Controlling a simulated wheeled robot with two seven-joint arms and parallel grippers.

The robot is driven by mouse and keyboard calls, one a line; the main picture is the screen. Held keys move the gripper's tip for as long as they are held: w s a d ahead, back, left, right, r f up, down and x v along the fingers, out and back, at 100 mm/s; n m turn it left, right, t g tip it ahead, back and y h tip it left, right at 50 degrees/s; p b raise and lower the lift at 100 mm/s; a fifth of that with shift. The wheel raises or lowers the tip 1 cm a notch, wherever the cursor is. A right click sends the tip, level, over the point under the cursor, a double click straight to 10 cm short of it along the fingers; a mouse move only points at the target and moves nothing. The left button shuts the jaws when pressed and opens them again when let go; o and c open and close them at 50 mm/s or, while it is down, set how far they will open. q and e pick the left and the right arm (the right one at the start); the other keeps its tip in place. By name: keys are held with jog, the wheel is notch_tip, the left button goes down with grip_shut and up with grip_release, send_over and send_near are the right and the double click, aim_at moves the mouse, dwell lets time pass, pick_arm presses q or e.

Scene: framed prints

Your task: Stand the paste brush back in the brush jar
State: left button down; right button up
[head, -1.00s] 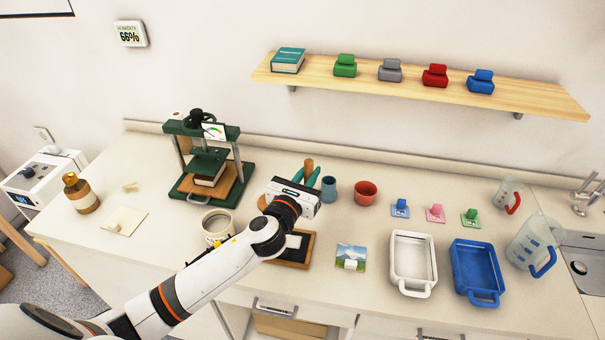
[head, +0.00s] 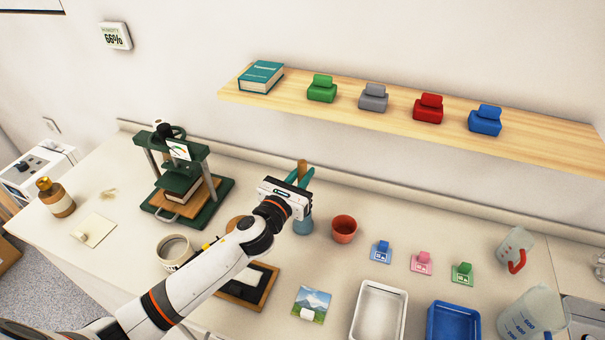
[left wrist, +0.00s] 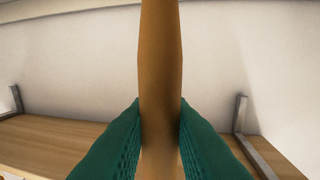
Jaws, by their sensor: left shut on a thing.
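My left gripper (head: 301,177) is shut on the paste brush, with teal fingers on either side of its wooden handle (head: 302,168). The handle stands roughly upright between the fingers in the left wrist view (left wrist: 160,60). The brush's lower end is hidden behind the gripper body. A blue-grey jar (head: 303,227) stands on the counter just below the gripper in the head view, its upper part hidden by the wrist. I cannot tell whether the brush is above or inside it. A terracotta pot (head: 344,230) stands to its right. My right gripper is not in view.
A green press (head: 185,175) stands to the left. A round tin (head: 174,250) and a dark framed tray (head: 248,284) lie near my left arm. White (head: 378,312) and blue (head: 453,322) trays are at the front right. A wooden shelf (head: 400,108) hangs above.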

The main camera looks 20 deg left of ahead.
pick_arm(q)
jog(key=shift+w+d+f+b, duration=0.1)
jog(key=shift+f+b, duration=0.5)
jog(key=shift+f, duration=0.3)
notch_tip(320, 180, down, 2)
jog(key=shift+b, duration=0.85)
jog(key=shift+f+b, duration=1.4)
jog(key=shift+f, duration=0.3)
jog(key=c, duration=1.2)
grip_release()
jog(key=shift+c, duration=0.2)
